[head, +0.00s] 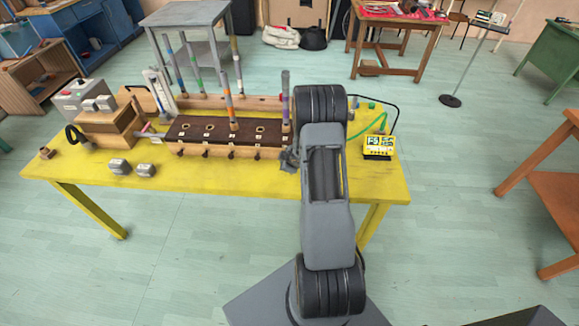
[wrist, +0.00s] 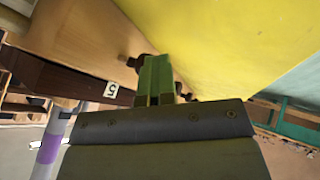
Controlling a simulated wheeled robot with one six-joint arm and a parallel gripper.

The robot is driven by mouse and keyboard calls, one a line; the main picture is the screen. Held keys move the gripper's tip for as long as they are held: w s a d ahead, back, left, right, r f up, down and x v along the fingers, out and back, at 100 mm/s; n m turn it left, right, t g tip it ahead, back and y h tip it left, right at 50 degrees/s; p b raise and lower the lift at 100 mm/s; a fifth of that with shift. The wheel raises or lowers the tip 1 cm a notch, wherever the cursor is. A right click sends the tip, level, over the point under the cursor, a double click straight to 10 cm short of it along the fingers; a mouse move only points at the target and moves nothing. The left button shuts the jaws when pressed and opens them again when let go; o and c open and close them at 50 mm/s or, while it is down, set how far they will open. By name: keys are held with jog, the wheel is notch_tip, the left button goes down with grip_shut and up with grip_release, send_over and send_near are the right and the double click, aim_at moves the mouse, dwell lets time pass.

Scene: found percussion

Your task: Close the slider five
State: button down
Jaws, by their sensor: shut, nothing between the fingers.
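In the head view, a wooden pipe instrument (head: 222,131) lies along the yellow table, with a row of small dark slider knobs (head: 230,155) on its front edge. My gripper (head: 289,158) is at the right end of that row, partly hidden by my arm. In the wrist view, my gripper's green fingers (wrist: 155,66) are shut and empty. A white label reading 5 (wrist: 111,90) is left of them on the dark strip. A dark knob, slider five by its place (wrist: 133,62), is right at the fingertips; I cannot tell whether they touch.
The yellow table (head: 230,180) is bare in front of the instrument. Two grey weights (head: 133,167) lie on it at front left. A wooden box (head: 108,127) stands left. A yellow device (head: 378,147) sits at right. Upright banded pipes (head: 229,100) rise from the instrument.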

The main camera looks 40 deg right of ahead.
jog(key=shift+w+r, duration=0.1)
jog(key=shift+w, duration=0.15)
jog(key=shift+a, duration=0.1)
